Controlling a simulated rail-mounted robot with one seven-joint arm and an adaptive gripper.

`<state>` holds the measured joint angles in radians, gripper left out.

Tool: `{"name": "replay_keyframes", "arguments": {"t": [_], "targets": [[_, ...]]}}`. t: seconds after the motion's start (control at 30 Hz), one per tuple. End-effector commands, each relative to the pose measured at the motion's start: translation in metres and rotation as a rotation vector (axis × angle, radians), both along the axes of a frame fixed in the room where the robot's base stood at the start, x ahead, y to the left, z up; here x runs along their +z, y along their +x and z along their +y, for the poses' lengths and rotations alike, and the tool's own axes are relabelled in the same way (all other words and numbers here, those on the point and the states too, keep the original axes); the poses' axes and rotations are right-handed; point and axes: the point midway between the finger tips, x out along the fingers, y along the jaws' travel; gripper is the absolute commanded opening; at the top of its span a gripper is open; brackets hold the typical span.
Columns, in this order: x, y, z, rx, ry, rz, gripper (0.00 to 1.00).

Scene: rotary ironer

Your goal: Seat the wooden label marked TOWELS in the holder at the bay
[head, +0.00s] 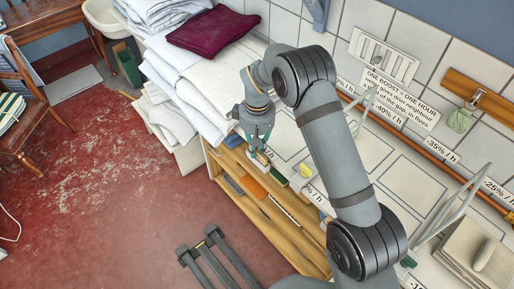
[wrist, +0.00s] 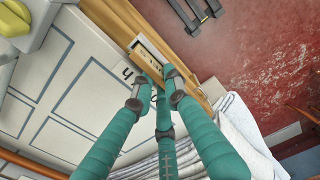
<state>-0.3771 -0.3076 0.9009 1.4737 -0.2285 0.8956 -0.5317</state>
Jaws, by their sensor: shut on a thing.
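My gripper (head: 258,143), with teal fingers, is low over the front edge of the bench in the head view. In the wrist view its fingertips (wrist: 158,84) are closed together on the wooden label (wrist: 152,66), a small pale piece mostly hidden by the fingers. Its TOWELS marking cannot be read. The holder (wrist: 140,43), a narrow framed slot on the wooden front edge, lies right at the fingertips. The label appears at or very near the holder; whether it sits inside cannot be told. In the head view the fingers cover most of this spot.
Folded white linen (head: 185,75) with a maroon cloth (head: 213,31) is piled beyond my gripper. A yellow-and-grey object (head: 302,174) stands on the bench to the right. Wooden shelves (head: 290,232) hold several items below. The red floor (head: 110,190) is open at left.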

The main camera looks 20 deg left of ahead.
Motion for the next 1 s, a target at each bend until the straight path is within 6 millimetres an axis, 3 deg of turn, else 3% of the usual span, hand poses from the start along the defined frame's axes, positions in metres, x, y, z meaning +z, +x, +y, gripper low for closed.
{"name": "replay_keyframes", "arguments": {"t": [0.03,0.07,0.37,0.77,1.0], "targets": [[-0.004,0.0,0.0,0.0,0.0,0.0,0.0],[-0.002,0.0,0.0,0.0,0.0,0.0,0.15],[-0.001,0.0,0.0,0.0,0.0,0.0,0.32],[0.008,0.001,0.001,0.001,0.003,-0.003,0.32],[0.054,0.001,0.001,0.0,0.004,-0.005,0.32]]}}
